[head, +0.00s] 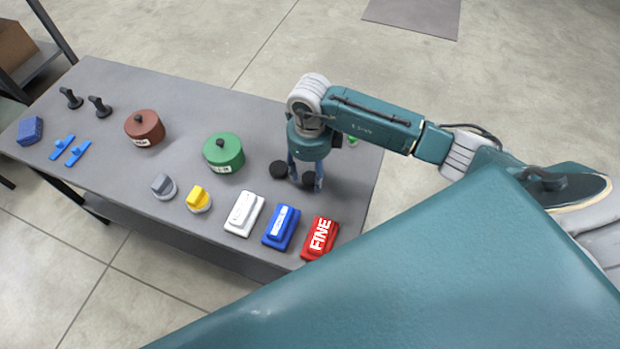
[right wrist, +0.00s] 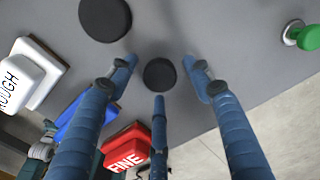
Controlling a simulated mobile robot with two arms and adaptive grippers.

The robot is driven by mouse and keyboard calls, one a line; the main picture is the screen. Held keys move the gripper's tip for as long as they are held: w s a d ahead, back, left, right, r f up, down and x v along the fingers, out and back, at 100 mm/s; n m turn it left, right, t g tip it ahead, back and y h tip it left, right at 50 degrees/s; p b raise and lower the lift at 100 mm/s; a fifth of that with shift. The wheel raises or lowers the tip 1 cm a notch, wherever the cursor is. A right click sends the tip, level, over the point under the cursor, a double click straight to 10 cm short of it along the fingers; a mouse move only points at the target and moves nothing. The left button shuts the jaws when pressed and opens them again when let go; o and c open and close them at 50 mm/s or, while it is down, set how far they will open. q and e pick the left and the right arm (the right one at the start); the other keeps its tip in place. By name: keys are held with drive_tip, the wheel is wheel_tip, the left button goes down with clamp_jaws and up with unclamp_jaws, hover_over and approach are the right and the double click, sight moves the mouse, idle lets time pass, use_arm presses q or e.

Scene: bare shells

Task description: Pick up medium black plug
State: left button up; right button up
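Two round black plugs lie on the grey table under my right gripper (head: 305,180). One black plug (head: 278,169) is just left of the fingers and looks wider in the right wrist view (right wrist: 105,18). The other black plug (head: 309,179) looks smaller in the right wrist view (right wrist: 160,74) and sits between the spread fingers. I cannot tell from size alone which is the medium one. My right gripper points down, open and empty, with gaps between its fingers (right wrist: 160,95) and the smaller disc. My left gripper is not in view.
The table (head: 240,105) also holds a green pot (head: 223,153), a brown pot (head: 144,128), a white block (head: 243,214), a blue block (head: 281,228) and a red FINE block (head: 320,238) close in front. A green-topped knob (right wrist: 308,38) stands to the right in the wrist view.

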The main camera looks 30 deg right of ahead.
drive_tip(key=c, duration=0.8)
drive_tip(key=shift+r, duration=0.15)
